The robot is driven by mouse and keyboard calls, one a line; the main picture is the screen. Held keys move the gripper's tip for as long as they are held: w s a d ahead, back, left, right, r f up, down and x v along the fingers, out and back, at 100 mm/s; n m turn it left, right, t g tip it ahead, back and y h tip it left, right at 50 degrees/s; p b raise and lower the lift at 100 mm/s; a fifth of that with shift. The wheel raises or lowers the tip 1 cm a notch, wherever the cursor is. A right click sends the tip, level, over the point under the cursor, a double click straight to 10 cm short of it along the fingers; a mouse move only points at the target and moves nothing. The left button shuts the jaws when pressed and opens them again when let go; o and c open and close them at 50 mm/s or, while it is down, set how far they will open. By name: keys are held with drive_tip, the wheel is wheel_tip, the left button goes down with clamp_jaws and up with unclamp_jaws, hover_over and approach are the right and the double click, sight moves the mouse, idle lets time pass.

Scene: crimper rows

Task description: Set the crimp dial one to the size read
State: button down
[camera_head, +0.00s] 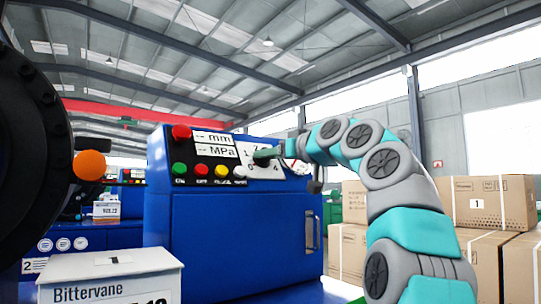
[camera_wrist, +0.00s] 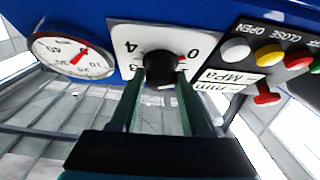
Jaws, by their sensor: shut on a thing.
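The crimp dial is a black knob (camera_wrist: 160,66) on a white plate (camera_wrist: 118,34) with printed numbers. The wrist view shows it upside down, with a 0 on the right and a 4 on the left. My gripper (camera_wrist: 161,75) has one finger on each side of the knob and is shut on it. A small pale mark shows at the knob's lower edge; I cannot tell surely which number it faces. In the head view, my gripper (camera_head: 268,153) reaches the dial plate (camera_head: 264,172) on the blue machine (camera_head: 240,235) and covers the knob.
The display (camera_head: 214,145) shows dashes before mm and MPa. Coloured buttons (camera_head: 201,169) and a red knob (camera_head: 181,132) sit left of the dial. A gauge (camera_wrist: 72,55) is beside it. A white box labelled Bittervane (camera_head: 110,265) stands front left; cartons (camera_head: 485,203) stand right.

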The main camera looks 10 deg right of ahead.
drive_tip(key=shift+s+a+r+m+t+h+p, duration=0.15)
drive_tip(key=shift+m+h+p, duration=0.2)
drive_tip(key=shift+m, duration=0.2)
drive_tip(key=shift+w+d+m+t+h+p, duration=0.15)
drive_tip(key=shift+m+h+p, duration=0.15)
drive_tip(key=shift+m, duration=0.25)
drive_tip(key=shift+s+a+m, duration=0.1)
drive_tip(key=shift+a+m, duration=0.05)
drive_tip(key=shift+m, duration=0.15)
drive_tip(key=shift+r+m+t+h+p, duration=0.1)
drive_tip(key=shift+m+t+h+p, duration=0.2)
drive_tip(key=shift+m+h+p, duration=0.55)
drive_tip(key=m+h+p, duration=0.2)
drive_tip(key=m+p, duration=0.1)
drive_tip(key=m, duration=0.1)
drive_tip(key=shift+a, duration=0.1)
drive_tip(key=m+h+p, duration=0.1)
drive_tip(key=m+h, duration=0.1)
drive_tip(key=m, duration=0.1)
drive_tip(key=shift+m+h, duration=0.3)
drive_tip(key=shift+m, duration=0.05)
drive_tip(key=m, duration=0.1)
drive_tip(key=m+g+h, duration=0.1)
drive_tip(key=m, duration=0.1)
drive_tip(key=shift+a+m+g+h, duration=0.25)
drive_tip(key=shift+m+g+h, duration=0.05)
drive_tip(key=shift+a+m+g+h, duration=0.1)
drive_tip(key=shift+m+g+h, duration=0.4)
drive_tip(key=shift+m, duration=0.6)
